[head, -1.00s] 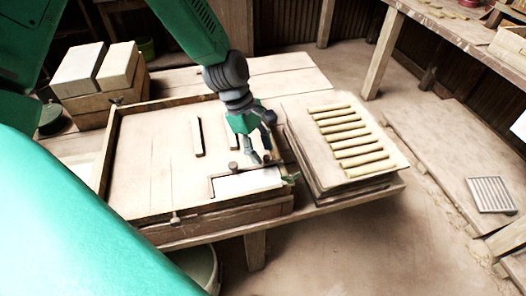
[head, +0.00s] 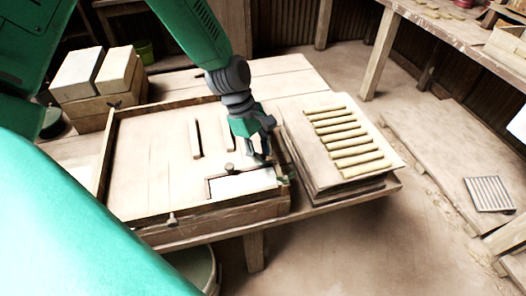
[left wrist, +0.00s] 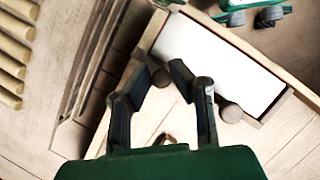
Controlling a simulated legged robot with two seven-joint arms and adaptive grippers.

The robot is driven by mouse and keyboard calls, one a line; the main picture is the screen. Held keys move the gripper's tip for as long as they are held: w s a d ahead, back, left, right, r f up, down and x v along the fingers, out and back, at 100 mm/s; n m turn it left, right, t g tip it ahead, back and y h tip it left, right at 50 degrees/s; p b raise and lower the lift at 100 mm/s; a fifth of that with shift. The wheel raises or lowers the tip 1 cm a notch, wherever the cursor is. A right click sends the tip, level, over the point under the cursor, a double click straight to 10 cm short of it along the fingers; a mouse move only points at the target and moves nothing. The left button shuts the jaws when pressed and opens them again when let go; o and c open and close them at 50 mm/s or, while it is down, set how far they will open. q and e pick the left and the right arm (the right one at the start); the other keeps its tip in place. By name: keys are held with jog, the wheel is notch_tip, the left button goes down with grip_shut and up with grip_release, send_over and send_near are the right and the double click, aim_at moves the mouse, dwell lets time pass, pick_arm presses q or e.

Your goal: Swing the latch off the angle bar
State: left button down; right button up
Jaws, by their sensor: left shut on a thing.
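A white tile (head: 244,184) lies in the front right corner of the wooden tray; it also shows in the left wrist view (left wrist: 215,68). A dark, L-shaped angle bar (head: 209,190) runs along its left and far edges, with a round knob (head: 229,169) by its corner. My left gripper (head: 262,155) reaches down at the tile's far right corner. In the left wrist view its fingers (left wrist: 160,70) are closed around the dark, knobbed end of the latch (left wrist: 160,77). Its fingers partly hide the latch.
The tray's front wall (head: 225,213) has a small peg. Two pale strips lie on the tray floor, behind the tile. A board (head: 290,125) with several pale green rolls stands to the right. Pale blocks (head: 118,70) stand at the back left.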

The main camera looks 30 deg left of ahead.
pick_arm(q)
jog(key=m, duration=0.1)
jog(key=m+g+p, duration=0.1)
jog(key=a+m+p, duration=0.1)
jog(key=shift+w+f+m+g, duration=0.1)
jog(key=shift+w+m+g, duration=0.2)
jog(key=shift+w+m, duration=0.1)
jog(key=m, duration=0.1)
jog(key=w+m+g, duration=0.1)
jog(key=m, duration=0.1)
jog(key=m+y+p, duration=0.1)
jog(key=shift+w+a+m, duration=0.1)
jog(key=shift+w+m, duration=0.15)
jog(key=shift+m, duration=0.05)
jog(key=m, duration=0.1)
jog(key=w+m+g+y, duration=0.1)
jog(key=m, duration=0.2)
jog(key=shift+w+d+m+y, duration=0.2)
jog(key=shift+w+m+y, duration=0.05)
jog(key=shift+m+y, duration=0.05)
jog(key=m, duration=0.1)
jog(key=m+y, duration=0.1)
jog(key=w+m, duration=0.1)
jog(key=shift+w+d+m+g, duration=0.1)
jog(key=shift+d+m+g, duration=0.2)
jog(key=shift+m+g, duration=0.1)
jog(key=shift+w+d+m+y, duration=0.1)
jog(key=shift+w+m+y, duration=0.05)
jog(key=shift+m+y, duration=0.15)
